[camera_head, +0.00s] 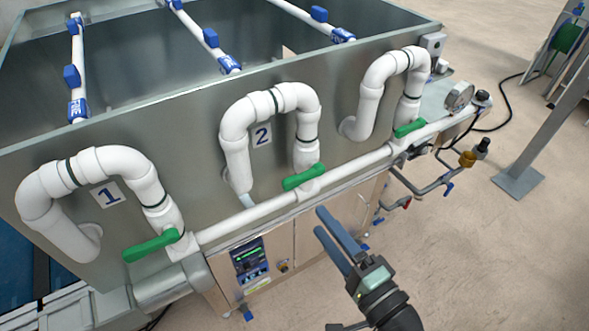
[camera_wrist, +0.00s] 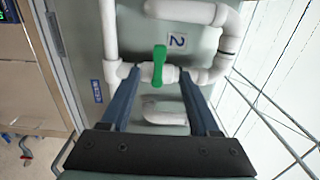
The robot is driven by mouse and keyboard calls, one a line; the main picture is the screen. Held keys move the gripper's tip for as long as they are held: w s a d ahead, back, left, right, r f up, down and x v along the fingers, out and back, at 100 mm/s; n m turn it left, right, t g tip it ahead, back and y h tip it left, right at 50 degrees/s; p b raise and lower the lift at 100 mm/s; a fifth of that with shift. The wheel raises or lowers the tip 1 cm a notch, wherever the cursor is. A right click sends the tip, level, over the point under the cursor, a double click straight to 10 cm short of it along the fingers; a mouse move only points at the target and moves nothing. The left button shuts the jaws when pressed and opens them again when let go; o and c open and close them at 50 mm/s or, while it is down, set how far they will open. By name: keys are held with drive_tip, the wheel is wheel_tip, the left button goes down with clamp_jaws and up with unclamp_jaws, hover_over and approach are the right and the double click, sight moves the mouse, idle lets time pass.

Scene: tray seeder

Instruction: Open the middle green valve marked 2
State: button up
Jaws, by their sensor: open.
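The middle green valve handle (camera_head: 304,177) sits on the white pipe below the label marked 2 (camera_head: 262,136). Its handle lies roughly along the horizontal pipe. In the wrist view the green handle (camera_wrist: 159,65) shows ahead, between the two blue fingers, with the 2 label (camera_wrist: 177,41) beside it. My gripper (camera_head: 330,233) is open and empty, in front of and below the valve in the head view. In the wrist view the fingers of my gripper (camera_wrist: 160,100) are spread wide on either side of the handle. No contact with the handle is visible.
Another green valve (camera_head: 152,246) is at the left under label 1 (camera_head: 108,195), and a third (camera_head: 409,128) is at the right. White looped pipes stand out from the metal tank wall. A control panel (camera_head: 250,263) is below.

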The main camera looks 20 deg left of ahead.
sight(292, 186)
drive_tip(key=p+x, duration=0.2)
drive_tip(key=x, duration=1)
clamp_jaws()
idle(1.1)
